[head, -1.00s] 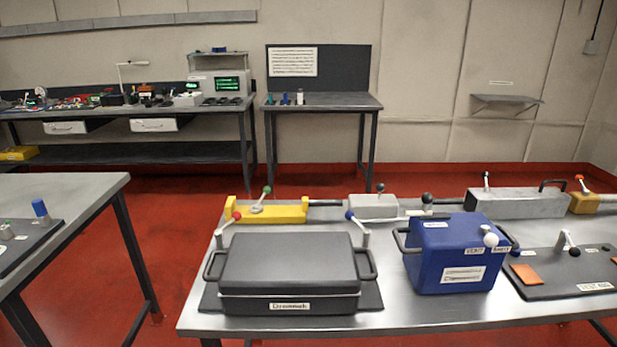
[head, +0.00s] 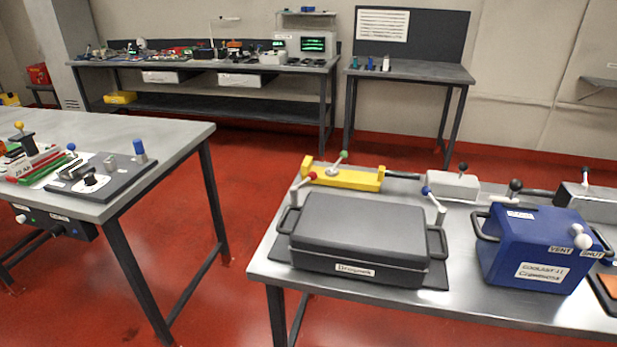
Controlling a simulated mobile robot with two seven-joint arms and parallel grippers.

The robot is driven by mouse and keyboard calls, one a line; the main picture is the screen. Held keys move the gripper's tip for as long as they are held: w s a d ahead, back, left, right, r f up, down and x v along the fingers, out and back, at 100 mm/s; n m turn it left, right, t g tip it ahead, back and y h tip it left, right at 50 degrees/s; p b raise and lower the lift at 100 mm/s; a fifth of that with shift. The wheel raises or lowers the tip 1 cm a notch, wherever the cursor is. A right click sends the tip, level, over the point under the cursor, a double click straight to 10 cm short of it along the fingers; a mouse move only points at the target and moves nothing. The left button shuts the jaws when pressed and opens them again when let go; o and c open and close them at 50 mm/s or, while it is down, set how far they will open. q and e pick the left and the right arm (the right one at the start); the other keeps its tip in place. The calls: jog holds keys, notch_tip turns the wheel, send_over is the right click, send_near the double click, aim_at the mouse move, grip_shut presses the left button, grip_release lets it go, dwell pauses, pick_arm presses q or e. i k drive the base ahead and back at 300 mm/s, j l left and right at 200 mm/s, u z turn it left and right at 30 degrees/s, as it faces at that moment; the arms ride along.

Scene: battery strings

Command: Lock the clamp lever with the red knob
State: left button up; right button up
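The lever with the red knob (head: 311,176) stands at the left end of a dark grey case (head: 360,228) on the metal table at right. Its pale arm leans up and to the right from beside the case's left handle. A matching lever with a blue knob (head: 425,190) stands at the case's right end, leaning up and to the left. The case lid looks shut. Neither of my grippers is in view.
A yellow block with a green-knobbed lever (head: 343,176) sits behind the case. A blue box (head: 540,246) stands to its right. Another table (head: 170,139) with a dark panel is at left. Red floor between the tables is clear.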

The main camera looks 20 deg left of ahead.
aim_at(312, 175)
jog(key=i+j+z, duration=0.15)
jog(key=j+z, duration=0.2)
jog(key=j, duration=0.35)
jog(key=j+z, duration=0.4)
jog(key=j, duration=0.25)
